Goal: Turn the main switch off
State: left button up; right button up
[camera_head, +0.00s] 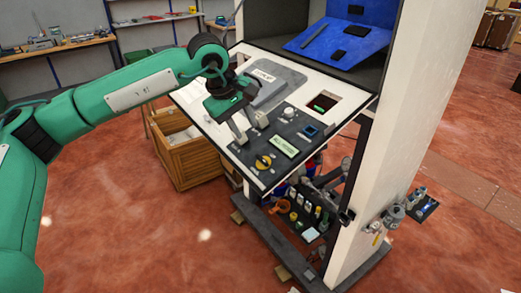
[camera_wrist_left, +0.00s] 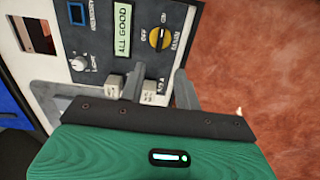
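The main switch (camera_head: 264,162) is a round yellow knob with a dark grip, near the front corner of the tilted control panel (camera_head: 217,130). It also shows in the left wrist view (camera_wrist_left: 160,38), with the labels OFF and MAIN beside it. I cannot tell surely which label it points to. My left gripper (camera_head: 239,128) is above the panel, behind the switch and apart from it. In the left wrist view its two grey fingers (camera_wrist_left: 160,82) are spread with a gap between them, and nothing is clearly held. My right gripper is not in view.
A lit display (camera_head: 285,146) reads ALL GOOD in the wrist view. Next to it are a white light knob (camera_head: 288,113), a blue-framed button (camera_head: 311,130) and a square opening (camera_head: 323,103). A white post (camera_head: 385,130) rises on the right.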

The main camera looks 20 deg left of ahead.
aim_at(261, 158)
pick_arm(q)
jog(key=p+x, duration=0.4)
jog(key=x, duration=0.7)
jog(key=shift+w+d+f+p, duration=0.2)
jog(key=shift+f+p, duration=0.2)
jog(key=shift+f, duration=0.25)
grip_shut()
